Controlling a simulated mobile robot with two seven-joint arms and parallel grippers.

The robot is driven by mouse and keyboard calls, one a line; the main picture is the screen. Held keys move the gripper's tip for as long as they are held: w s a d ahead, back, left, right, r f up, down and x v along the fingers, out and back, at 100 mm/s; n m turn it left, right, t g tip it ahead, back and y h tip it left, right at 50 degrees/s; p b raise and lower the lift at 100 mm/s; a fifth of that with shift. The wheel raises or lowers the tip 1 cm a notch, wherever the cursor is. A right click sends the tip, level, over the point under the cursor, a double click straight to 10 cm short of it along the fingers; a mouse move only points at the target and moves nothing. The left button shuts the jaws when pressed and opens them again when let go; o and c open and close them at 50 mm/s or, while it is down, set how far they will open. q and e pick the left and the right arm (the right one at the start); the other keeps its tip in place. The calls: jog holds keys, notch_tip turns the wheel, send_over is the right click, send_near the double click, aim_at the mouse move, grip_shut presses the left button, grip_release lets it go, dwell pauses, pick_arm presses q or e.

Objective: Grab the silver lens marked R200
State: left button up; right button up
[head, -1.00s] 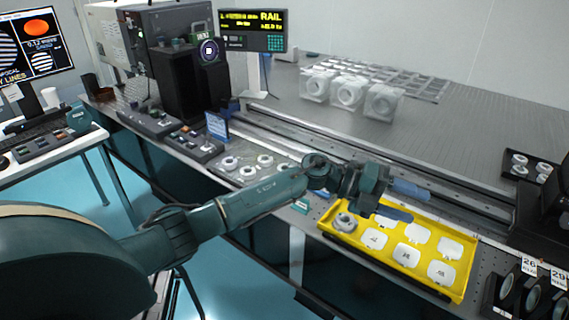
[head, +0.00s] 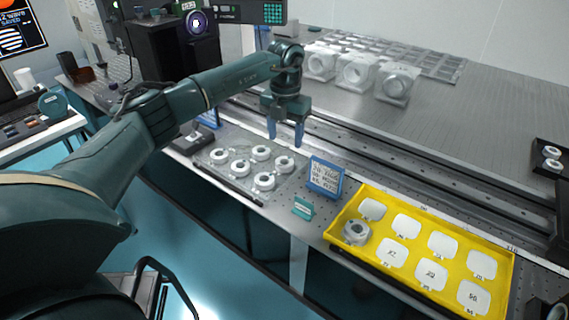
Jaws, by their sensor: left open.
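Several small silver ring-shaped lenses stand in a grey tray at the table's front edge. They include a front-right lens (head: 264,181), a right lens (head: 284,164) and a back lens (head: 261,153). Their markings are too small to read, so I cannot tell which is R200. My left gripper (head: 285,140) is open and empty, its blue fingers pointing down above and behind the right side of the tray. Another silver ring-shaped piece (head: 355,232) sits in the left corner of the yellow tray (head: 400,285). My right gripper is not in view.
Clear cube-mounted optics (head: 357,72) stand farther back.

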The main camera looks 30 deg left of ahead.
aim_at(284, 161)
pick_arm(q)
notch_tip(284, 161, down, 8)
jog(key=shift+w+a+r, duration=0.1)
jog(key=shift+r, duration=0.05)
dwell(0.3)
jog(key=c, duration=0.7)
